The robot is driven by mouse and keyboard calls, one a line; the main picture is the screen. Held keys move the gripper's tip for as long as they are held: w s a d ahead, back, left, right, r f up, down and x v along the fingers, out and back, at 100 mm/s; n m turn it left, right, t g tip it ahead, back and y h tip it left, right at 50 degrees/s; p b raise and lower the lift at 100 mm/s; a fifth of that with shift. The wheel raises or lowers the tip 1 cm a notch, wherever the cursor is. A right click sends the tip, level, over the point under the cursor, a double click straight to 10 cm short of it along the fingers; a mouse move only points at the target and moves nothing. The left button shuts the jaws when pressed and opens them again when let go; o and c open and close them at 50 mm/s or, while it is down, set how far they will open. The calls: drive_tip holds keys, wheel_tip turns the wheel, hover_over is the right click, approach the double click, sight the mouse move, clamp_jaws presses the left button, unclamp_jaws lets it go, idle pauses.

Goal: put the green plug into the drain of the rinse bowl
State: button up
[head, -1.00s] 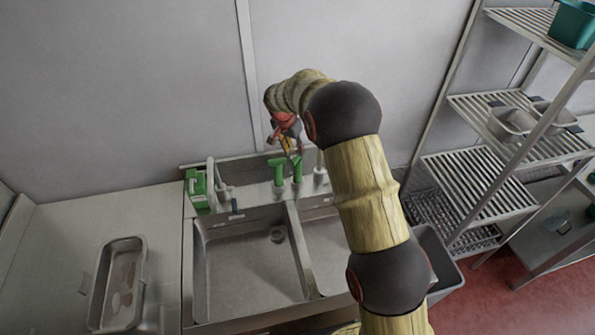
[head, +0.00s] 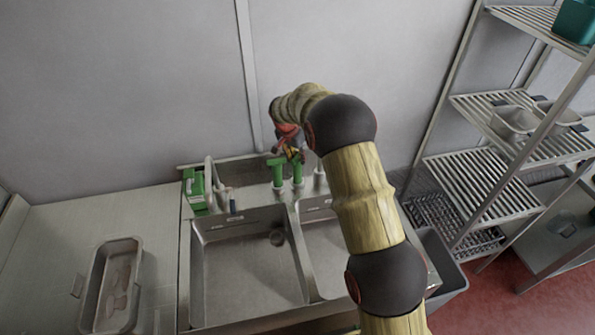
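Two green T-shaped pieces stand side by side on the back ledge of the sink: a left one (head: 278,174) and a right one (head: 297,173). I cannot tell which is the plug of the task. My gripper (head: 293,154) points down at the top of the right one. It is small and partly behind my arm, so whether it touches or grips is unclear. The sink has a left bowl (head: 235,280) with a round drain (head: 277,238) near its back right corner, and a right bowl (head: 322,262). My arm covers much of the right bowl, and its drain is hidden.
A green box (head: 196,190) and a pale upright item (head: 210,175) stand at the sink's back left corner. A metal tray (head: 112,285) lies on the left counter. A wire shelf rack (head: 480,185) and a grey bin (head: 440,262) are at right. The left bowl looks empty.

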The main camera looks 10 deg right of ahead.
clamp_jaws()
drive_tip(key=shift+r, duration=0.45)
drive_tip(key=shift+r+p, duration=1)
drive_tip(key=shift+r, duration=1.65)
